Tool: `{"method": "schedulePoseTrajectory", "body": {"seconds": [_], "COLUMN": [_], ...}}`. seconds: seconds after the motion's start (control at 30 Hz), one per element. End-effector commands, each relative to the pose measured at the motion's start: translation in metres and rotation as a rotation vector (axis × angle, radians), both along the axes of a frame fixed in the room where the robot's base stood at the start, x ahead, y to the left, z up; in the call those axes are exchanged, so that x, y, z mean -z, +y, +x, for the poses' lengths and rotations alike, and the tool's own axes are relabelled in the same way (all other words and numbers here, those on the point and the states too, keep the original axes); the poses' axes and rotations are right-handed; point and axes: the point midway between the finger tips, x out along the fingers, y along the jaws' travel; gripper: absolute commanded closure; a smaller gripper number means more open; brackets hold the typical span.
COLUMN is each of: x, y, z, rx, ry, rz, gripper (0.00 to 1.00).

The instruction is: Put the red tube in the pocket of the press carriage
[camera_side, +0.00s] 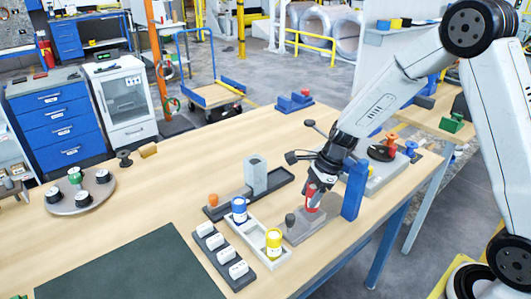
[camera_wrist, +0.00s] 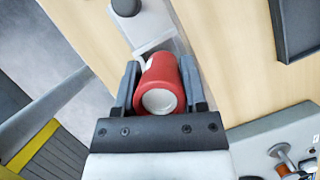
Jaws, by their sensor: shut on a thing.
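The red tube (camera_side: 312,199) is between the fingers of my gripper (camera_side: 316,188), which is shut on it. In the wrist view the red tube (camera_wrist: 160,85) shows its white round end toward the camera, with a finger on each side. The grey press carriage (camera_side: 307,226) with a dark knob (camera_side: 290,220) lies directly below, beside the blue press column (camera_side: 352,190). In the wrist view part of the pale carriage (camera_wrist: 152,38) shows beyond the tube. The pocket is hidden by the tube and gripper, and I cannot tell whether the tube's lower end is inside it.
Left of the carriage is a white rack (camera_side: 252,236) holding a blue tube (camera_side: 239,210) and a yellow tube (camera_side: 273,242). A dark holder (camera_side: 226,262) with several white blocks stands in front. A black tray (camera_side: 275,183) with a grey block (camera_side: 255,175) lies behind.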

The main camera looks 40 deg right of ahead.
Motion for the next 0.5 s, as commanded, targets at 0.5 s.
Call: {"method": "schedulePoseTrajectory", "body": {"seconds": [0.5], "x": [0.033], "y": [0.000], "z": [0.002], "rx": [-0.001], "ry": [-0.001], "rz": [-0.001], "gripper": [1.00]}}
